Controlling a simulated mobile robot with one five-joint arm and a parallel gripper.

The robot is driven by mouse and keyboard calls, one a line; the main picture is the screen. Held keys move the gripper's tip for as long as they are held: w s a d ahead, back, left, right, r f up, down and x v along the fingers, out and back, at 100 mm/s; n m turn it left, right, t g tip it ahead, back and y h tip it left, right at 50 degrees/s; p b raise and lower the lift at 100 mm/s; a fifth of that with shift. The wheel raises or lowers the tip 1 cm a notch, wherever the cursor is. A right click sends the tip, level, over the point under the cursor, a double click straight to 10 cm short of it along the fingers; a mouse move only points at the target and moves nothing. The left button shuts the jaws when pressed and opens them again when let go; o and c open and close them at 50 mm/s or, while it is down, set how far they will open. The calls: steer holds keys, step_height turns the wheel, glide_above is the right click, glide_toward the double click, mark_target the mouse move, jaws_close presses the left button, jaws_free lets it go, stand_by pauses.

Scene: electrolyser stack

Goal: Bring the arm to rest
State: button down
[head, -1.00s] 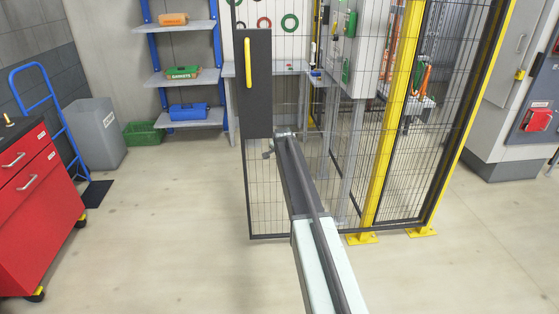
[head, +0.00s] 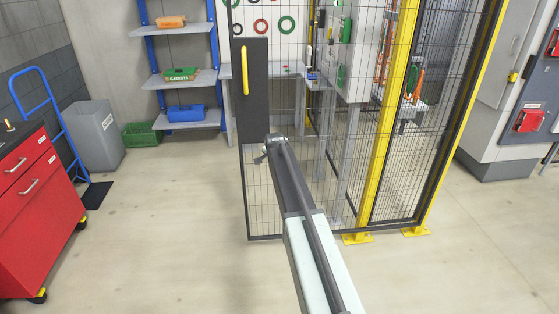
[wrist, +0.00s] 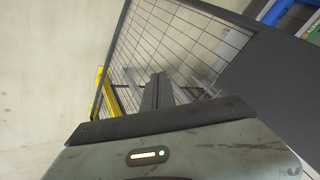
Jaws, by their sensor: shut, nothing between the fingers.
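My arm reaches forward from the bottom of the head view towards a mesh gate (head: 262,215) with a dark panel and a yellow handle (head: 244,70). My gripper (head: 262,156) is small at the arm's far end, in front of the gate just below the dark panel; its fingers are hard to make out there. In the wrist view my gripper (wrist: 158,84) shows as a dark, narrow shape, shut and empty. Beyond it are the gate's mesh (wrist: 190,45) and the dark panel (wrist: 275,90). I cannot tell whether the gripper touches the gate.
Yellow-posted mesh fencing (head: 385,130) stands right of the arm. A red drawer cabinet (head: 35,215), a blue hand truck (head: 48,115) and a grey bin (head: 97,135) are at left. Shelves (head: 185,78) stand behind. The floor (head: 165,215) left of the arm is clear.

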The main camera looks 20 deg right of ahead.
steer(key=r, duration=0.1)
steer(key=s+a+r+p, duration=0.1)
steer(key=a+r, duration=0.1)
steer(key=shift+s+r+p, duration=0.25)
steer(key=shift+s+p, duration=0.05)
steer(key=shift+p, duration=0.05)
steer(key=s+a+f+n+g+y, duration=0.1)
steer(key=s+a+f+n+g, duration=0.15)
steer(key=s+a, duration=1.1)
steer(key=s+a+f+n+g, duration=0.1)
steer(key=s+n, duration=0.4)
steer(key=s, duration=0.7)
steer(key=s+a+f+n+g+y, duration=0.1)
steer(key=s+a+n+g, duration=0.2)
steer(key=s, duration=0.9)
steer(key=a+n, duration=0.1)
steer(key=n, duration=0.1)
steer(key=shift+f+n+y, duration=0.15)
steer(key=shift+n+y, duration=0.15)
steer(key=shift+n, duration=0.05)
steer(key=shift+g, duration=0.25)
